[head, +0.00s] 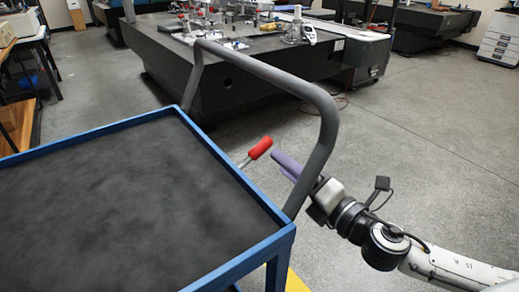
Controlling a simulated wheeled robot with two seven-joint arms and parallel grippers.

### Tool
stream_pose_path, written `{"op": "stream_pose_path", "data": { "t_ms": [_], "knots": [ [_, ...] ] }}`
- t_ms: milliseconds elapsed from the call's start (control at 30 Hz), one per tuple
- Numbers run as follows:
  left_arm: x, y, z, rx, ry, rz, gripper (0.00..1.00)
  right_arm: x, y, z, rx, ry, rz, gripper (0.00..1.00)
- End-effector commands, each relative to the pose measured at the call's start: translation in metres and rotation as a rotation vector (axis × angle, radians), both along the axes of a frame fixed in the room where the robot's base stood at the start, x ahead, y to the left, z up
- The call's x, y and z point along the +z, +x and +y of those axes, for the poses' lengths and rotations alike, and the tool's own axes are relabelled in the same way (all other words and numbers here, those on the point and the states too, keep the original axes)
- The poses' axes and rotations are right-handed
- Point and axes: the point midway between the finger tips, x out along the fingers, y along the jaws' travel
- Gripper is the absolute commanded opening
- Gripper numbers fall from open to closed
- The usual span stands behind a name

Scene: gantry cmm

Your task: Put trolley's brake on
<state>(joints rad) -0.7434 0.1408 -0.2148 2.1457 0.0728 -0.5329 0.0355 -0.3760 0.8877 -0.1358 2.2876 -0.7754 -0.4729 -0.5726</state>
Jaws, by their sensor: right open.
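The trolley has a blue frame (262,250) with a dark top mat (110,205) and fills the lower left of the head view. Its grey push handle (270,72) rises at the far right side. A brake lever with a red grip (259,148) sticks up at a slant beside the trolley's right edge, inside the handle's loop as seen here. My right gripper (281,163) has purple fingers and is open, just right of the red grip, with a small gap between them. The handle's right post crosses in front of or close to the gripper. My left gripper is out of view.
A large dark granite table (235,95) with instruments on it stands behind the trolley. A wooden-topped bench (18,125) is at the left. A yellow piece (296,282) shows below the trolley's corner. The grey floor (430,160) at the right is clear.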

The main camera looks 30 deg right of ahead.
Motion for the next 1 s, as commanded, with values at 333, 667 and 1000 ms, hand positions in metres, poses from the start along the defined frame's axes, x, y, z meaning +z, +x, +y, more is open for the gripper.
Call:
{"op": "stream_pose_path", "data": {
  "t_ms": [333, 667, 1000],
  "knots": [
    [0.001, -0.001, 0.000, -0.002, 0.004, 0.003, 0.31, 0.002, 0.047, 0.005, -0.002, 0.003, -0.002, 0.40],
    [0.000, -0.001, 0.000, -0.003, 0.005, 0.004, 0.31, 0.000, 0.084, 0.011, -0.002, 0.005, 0.003, 0.40],
    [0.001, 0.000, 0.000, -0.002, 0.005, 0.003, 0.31, -0.001, 0.092, 0.013, -0.001, 0.005, 0.005, 0.40]
  ]
}}
